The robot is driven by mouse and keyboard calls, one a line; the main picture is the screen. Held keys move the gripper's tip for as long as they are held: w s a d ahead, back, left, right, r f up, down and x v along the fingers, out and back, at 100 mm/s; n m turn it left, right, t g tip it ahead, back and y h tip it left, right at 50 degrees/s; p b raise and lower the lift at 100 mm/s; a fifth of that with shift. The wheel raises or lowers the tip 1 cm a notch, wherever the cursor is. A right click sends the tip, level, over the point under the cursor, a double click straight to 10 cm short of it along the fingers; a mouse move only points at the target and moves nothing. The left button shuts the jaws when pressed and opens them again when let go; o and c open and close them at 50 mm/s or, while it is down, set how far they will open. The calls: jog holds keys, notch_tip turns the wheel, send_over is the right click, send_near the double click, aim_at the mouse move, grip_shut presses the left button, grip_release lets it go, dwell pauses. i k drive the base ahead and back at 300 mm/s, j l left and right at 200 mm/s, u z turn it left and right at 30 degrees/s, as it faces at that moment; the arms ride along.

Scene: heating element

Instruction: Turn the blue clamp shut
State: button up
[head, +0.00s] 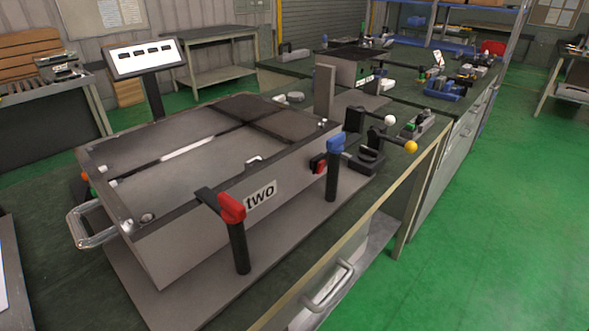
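The blue clamp (336,145) is on the long front side of a grey metal box (190,240), near its right end. It has a blue head and a black cylindrical handle (332,178) that hangs down, roughly upright. Its black arm is mostly hidden, so I cannot tell whether it reaches over the box's rim. My gripper is not in view, and nothing touches the clamp.
Levers with a white knob (390,120) and a yellow knob (411,147) stand right of the blue clamp. The green floor (500,230) at right is clear.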

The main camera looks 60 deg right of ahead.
aim_at(336, 145)
jog(key=z, duration=0.95)
jog(key=k+j+u, duration=0.15)
jog(key=j+u, duration=0.2)
jog(key=k+j+u, duration=0.15)
jog(key=j+u, duration=0.5)
jog(key=k+j, duration=0.05)
jog(key=j, duration=0.1)
